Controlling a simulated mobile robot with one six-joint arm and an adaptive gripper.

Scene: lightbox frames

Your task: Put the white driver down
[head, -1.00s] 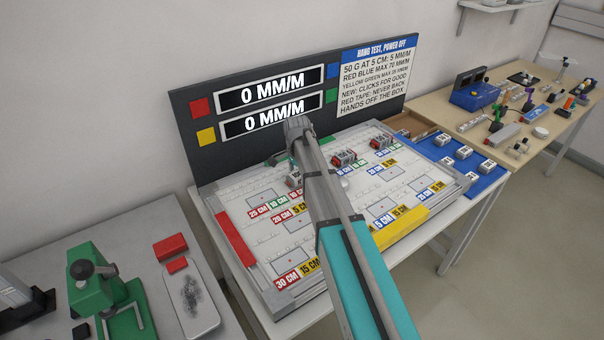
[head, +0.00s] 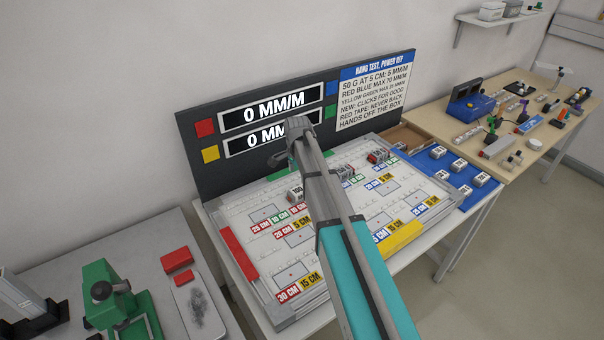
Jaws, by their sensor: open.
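My arm reaches up from the bottom over a white board (head: 262,282). Its grey end, with my gripper (head: 299,130), stands in front of the dark display panel (head: 220,170). The jaws are open, though the fingers are hard to make out at this angle. I cannot pick out a white driver for certain. A small white-topped tool (head: 562,72) stands far off on the wooden table (head: 540,165), too small to name. A white block marked 100 (head: 296,194) sits on the board beside my arm, which hides part of the board.
A blue mat (head: 477,198) with several small blocks lies right of the board. The wooden table holds a blue device (head: 470,107) and several small tools. A green press (head: 112,300) and red blocks (head: 177,260) are on the left table. A wall shelf (head: 497,25) is at upper right.

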